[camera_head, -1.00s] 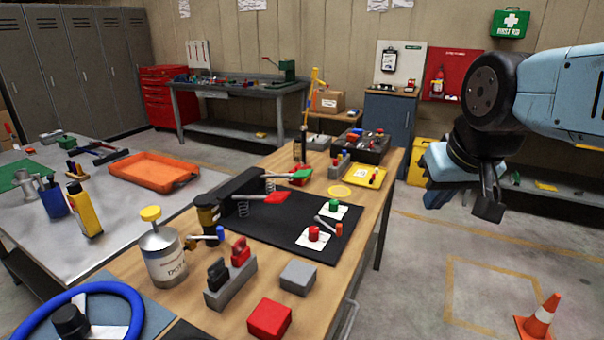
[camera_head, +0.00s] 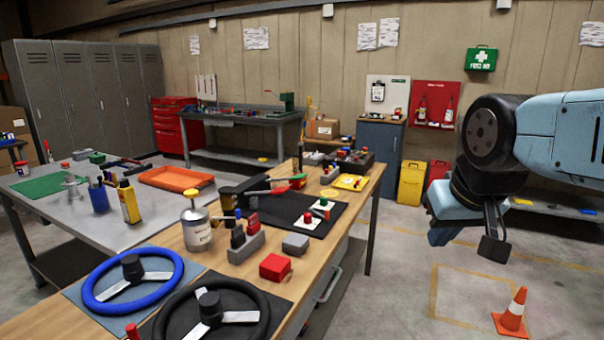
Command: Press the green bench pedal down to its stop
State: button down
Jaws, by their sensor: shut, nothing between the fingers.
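The green bench pedal (camera_head: 297,177) sticks out to the right from a dark pedal unit on the wooden workbench (camera_head: 345,213). It looks raised, and its arm runs level beside the red pedal (camera_head: 281,190), which is nearer to me. Its spring and stop are too small to make out. My gripper (camera_head: 494,243) hangs at the right of the view over the open floor, pointing down. It is shut and empty, well apart from the pedals and the bench.
A canister (camera_head: 196,230), grey block with red and black levers, red box (camera_head: 275,267) and grey box (camera_head: 295,244) stand nearer on the bench. Blue (camera_head: 110,288) and black steering wheels lie at its near end.

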aim_at(297, 176)
jog(key=z, duration=0.35)
jog(key=i, duration=1.85)
jog(key=u, duration=0.6)
jog(key=k, duration=0.95)
jog(key=u, duration=0.15)
jog(key=i, duration=0.95)
jog(key=z, duration=0.05)
